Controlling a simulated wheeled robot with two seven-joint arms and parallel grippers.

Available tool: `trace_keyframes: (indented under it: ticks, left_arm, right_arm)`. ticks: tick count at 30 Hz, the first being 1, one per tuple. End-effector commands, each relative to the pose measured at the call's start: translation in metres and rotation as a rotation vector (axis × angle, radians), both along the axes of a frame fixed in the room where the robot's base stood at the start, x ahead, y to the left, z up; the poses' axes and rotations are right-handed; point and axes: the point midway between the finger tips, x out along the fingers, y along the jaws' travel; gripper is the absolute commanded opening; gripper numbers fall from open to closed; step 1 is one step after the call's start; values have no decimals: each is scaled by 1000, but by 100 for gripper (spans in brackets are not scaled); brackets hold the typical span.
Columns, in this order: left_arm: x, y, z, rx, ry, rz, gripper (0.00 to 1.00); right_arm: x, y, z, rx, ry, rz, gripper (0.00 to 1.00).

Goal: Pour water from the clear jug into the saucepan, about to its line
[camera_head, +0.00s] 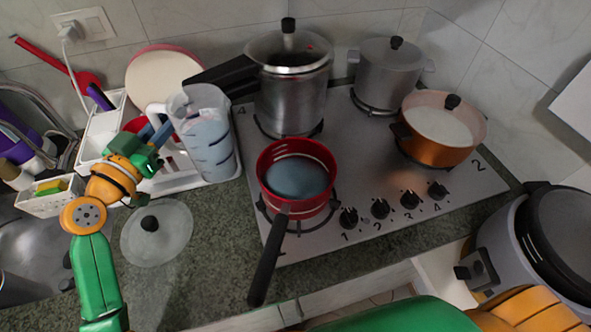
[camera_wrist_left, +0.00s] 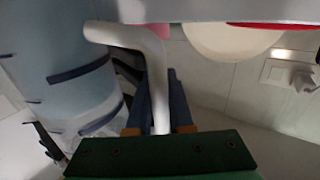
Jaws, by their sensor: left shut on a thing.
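The clear jug (camera_head: 208,140) holds bluish water, has dark level marks and stands nearly upright at the stove's left edge. In the left wrist view the jug (camera_wrist_left: 65,65) fills the left side. My left gripper (camera_head: 152,134) is shut on its white handle (camera_wrist_left: 157,75); the blue fingers (camera_wrist_left: 160,95) lie on both sides of it. I cannot tell if the jug's base touches the rack below. The red saucepan (camera_head: 320,155) sits on the front left burner, right of the jug, with bluish water inside and pale marks on its inner wall. My right gripper is out of view.
A steel pot (camera_head: 290,95) with a long black handle stands behind the saucepan. A second steel pot (camera_head: 385,75) and a copper pan (camera_head: 437,140) are right. A glass lid (camera_head: 157,232) lies on the counter. The saucepan handle (camera_head: 268,262) points forward.

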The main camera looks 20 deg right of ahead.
Motion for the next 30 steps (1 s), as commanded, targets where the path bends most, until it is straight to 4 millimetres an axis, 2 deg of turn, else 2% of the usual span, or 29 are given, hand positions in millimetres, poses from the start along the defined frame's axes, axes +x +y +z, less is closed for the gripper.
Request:
trace_keyframes:
  ticks: [1, 6, 15, 17, 25, 30]
  left_arm:
    - [0, 1, -8, -11, 1, 1, 0]
    - [0, 1, -8, -29, 8, 0, 0]
    - [1, 1, 39, -29, 8, 0, 0]
    - [1, 1, 43, -30, 10, -1, 0]
    - [-2, 2, 37, -30, 12, -4, 0]
    - [-22, 9, 16, -31, 16, -43, 0]
  right_arm:
    - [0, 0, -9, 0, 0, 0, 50]
    - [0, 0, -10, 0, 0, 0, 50]
    - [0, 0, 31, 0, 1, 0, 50]
    - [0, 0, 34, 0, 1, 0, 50]
    - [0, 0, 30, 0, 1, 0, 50]
    - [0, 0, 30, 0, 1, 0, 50]
